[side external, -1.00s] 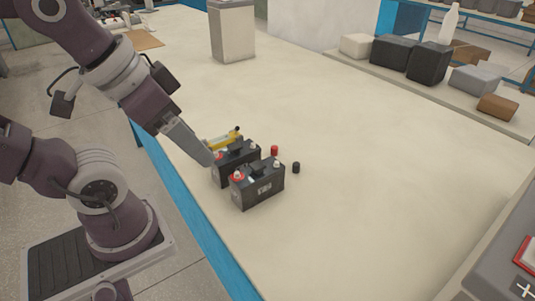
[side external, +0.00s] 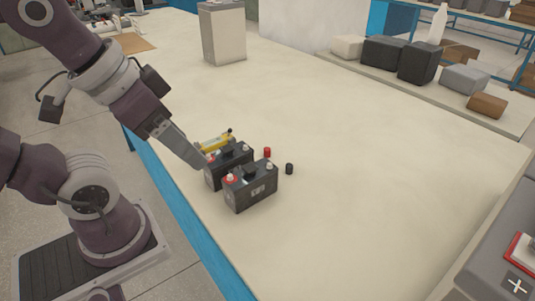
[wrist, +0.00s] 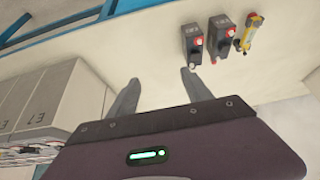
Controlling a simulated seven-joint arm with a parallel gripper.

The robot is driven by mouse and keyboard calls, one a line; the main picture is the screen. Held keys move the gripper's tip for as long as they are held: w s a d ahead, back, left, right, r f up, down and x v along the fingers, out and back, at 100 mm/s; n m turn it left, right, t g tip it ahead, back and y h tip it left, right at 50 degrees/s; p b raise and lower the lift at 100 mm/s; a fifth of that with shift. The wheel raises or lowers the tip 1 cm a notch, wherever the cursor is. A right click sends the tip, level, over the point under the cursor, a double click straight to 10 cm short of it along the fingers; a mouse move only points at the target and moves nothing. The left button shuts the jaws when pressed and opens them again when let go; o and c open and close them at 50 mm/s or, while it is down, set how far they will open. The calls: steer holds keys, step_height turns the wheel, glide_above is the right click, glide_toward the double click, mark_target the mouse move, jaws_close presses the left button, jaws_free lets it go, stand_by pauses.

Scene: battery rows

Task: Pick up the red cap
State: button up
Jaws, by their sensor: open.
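The red cap (side external: 267,152) is a small red cylinder standing on the table, just right of the rear black battery (side external: 229,168). A black cap (side external: 289,168) stands a little to its right. The front black battery (side external: 251,187) has a red terminal on its left and a pale one on its right. My gripper (side external: 200,163) is left of the batteries in the side view, apart from the red cap. In the wrist view my gripper (wrist: 160,76) is open, with nothing between its fingers. I cannot make out the red cap for sure there.
A yellow tool (side external: 215,142) lies behind the rear battery; it also shows in the wrist view (wrist: 250,32). A grey box (side external: 223,35) stands at the back. Several boxes (side external: 415,62) line the far right edge. The table's middle and right are clear.

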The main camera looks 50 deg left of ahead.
steer(key=shift+c, duration=0.2)
steer(key=shift+c, duration=0.8)
steer(key=n+g+y, duration=0.3)
steer(key=n+g, duration=0.1)
steer(key=n, duration=0.9)
glide_above(268, 149)
steer(key=s+d, duration=0.5)
steer(key=d, duration=0.4)
step_height(268, 149, down, 14)
steer(key=w+a+f+n, duration=0.1)
steer(key=a+f, duration=0.2)
steer(key=f, duration=0.2)
steer(key=w+a+f+n+y, duration=0.1)
steer(key=w+a+f, duration=0.1)
steer(key=f, duration=0.4)
steer(key=w+a+f, duration=0.2)
steer(key=a+f, duration=0.1)
steer(key=f, duration=0.3)
steer(key=shift+a+f+n+g+y, duration=0.25)
steer(key=shift+a+n+g+y, duration=0.05)
steer(key=shift+a+n+g, duration=0.1)
jaws_close()
